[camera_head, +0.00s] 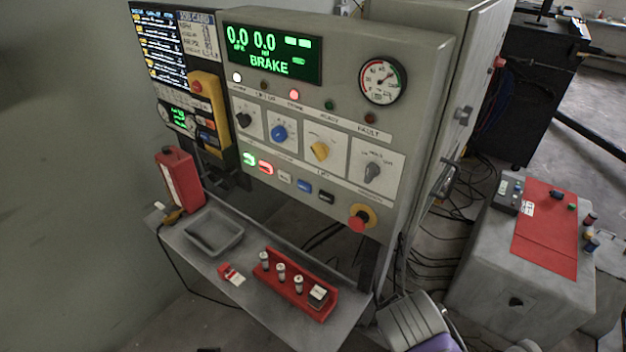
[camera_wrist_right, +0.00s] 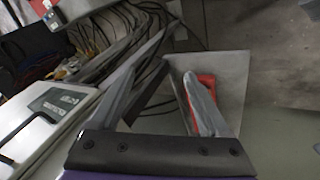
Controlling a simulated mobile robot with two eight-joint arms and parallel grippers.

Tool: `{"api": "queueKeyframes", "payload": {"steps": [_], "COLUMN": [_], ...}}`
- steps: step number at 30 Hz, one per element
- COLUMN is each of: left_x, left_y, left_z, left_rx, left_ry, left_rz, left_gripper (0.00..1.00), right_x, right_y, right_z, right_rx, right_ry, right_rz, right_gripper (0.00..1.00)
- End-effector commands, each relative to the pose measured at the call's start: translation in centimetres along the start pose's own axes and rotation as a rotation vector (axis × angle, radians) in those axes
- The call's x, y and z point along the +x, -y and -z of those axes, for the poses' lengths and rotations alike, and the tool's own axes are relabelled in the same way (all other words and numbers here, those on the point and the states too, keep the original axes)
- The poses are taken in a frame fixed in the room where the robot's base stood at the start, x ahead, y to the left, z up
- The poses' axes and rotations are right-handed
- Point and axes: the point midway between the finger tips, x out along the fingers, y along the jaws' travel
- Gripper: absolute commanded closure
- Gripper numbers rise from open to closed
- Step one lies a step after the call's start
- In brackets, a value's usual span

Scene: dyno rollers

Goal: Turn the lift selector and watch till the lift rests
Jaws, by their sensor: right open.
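The grey control panel (camera_head: 340,110) carries a row of four knobs: black (camera_head: 243,119), blue (camera_head: 278,133), yellow (camera_head: 320,151) and grey (camera_head: 373,172). Their labels are too small to read surely, so I cannot tell which is the lift selector. The green display (camera_head: 270,52) reads 0.0, 0.0 and BRAKE. I cannot make out the lift itself. My right gripper (camera_wrist_right: 160,75) is open and empty in the right wrist view, apart from the knobs. In the head view, part of it shows low, below the panel's right side. My left gripper is out of view.
A red emergency button (camera_head: 358,219) juts from the panel's lower right. The shelf (camera_head: 210,265) below holds a grey tray (camera_head: 214,232) and a red rack (camera_head: 300,288). A grey block with a red mat (camera_head: 546,232) stands at right. Cables lie on the floor between.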

Motion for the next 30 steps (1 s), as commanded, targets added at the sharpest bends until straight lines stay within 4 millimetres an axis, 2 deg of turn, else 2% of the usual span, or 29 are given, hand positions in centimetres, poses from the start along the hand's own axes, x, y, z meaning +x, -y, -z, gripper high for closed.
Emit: {"api": "queueKeyframes", "payload": {"steps": [1,5,6,9,12,13,16,20,23,30], "left_x": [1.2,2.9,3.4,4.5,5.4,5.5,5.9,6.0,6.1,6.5], "left_y": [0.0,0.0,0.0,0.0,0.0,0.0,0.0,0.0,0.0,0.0], "left_z": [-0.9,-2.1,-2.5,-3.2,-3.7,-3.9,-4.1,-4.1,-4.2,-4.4], "left_rx": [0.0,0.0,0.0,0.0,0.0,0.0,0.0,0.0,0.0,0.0], "left_ry": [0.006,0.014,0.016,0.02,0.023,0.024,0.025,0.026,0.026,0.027], "left_rz": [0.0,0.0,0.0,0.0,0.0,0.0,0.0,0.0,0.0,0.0], "left_gripper": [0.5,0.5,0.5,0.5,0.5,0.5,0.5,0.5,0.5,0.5], "right_x": [-0.3,-3.5,-4.9,-9.0,-13.1,-14.1,-16.7,-17.8,-17.1,-13.8], "right_y": [-0.1,-1.6,-1.8,-1.6,-0.8,-0.6,0.1,0.1,-0.6,-3.1], "right_z": [2.3,9.7,12.3,18.6,23.4,24.4,26.9,28.1,28.6,30.6], "right_rx": [-0.146,-0.544,-0.663,-0.918,-1.092,-1.127,-1.208,-1.241,-1.242,-1.239], "right_ry": [-0.002,-0.01,-0.017,-0.035,-0.05,-0.053,-0.059,-0.059,-0.056,-0.054], "right_rz": [-0.049,-0.244,-0.316,-0.503,-0.666,-0.706,-0.806,-0.855,-0.858,-0.855], "right_gripper": [0.2,0.2,0.2,0.2,0.2,0.2,0.2,0.2,0.2,0.2]}}
